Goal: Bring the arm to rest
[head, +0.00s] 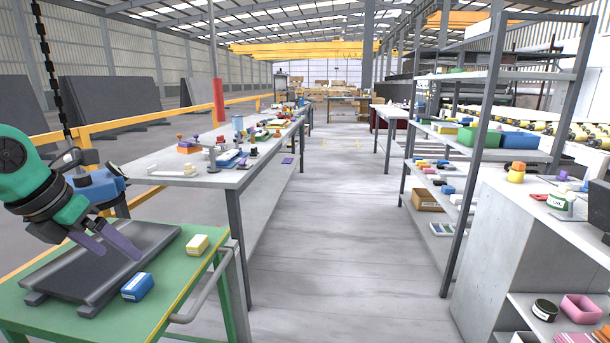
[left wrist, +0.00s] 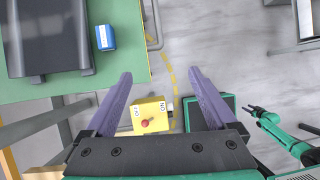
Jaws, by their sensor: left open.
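My left gripper (head: 120,254) has long purple fingers spread apart with nothing between them. A teal arm with a dark end, which looks like my right one (left wrist: 256,113), shows small at the right of that view. Its jaws are too small to tell.
A cluttered long workbench (head: 240,178) stands behind the cart. Shelving (head: 482,155) lines the right. The grey aisle floor (head: 325,240) is clear. A yellow box with a red button (left wrist: 150,115) shows below my left fingers.

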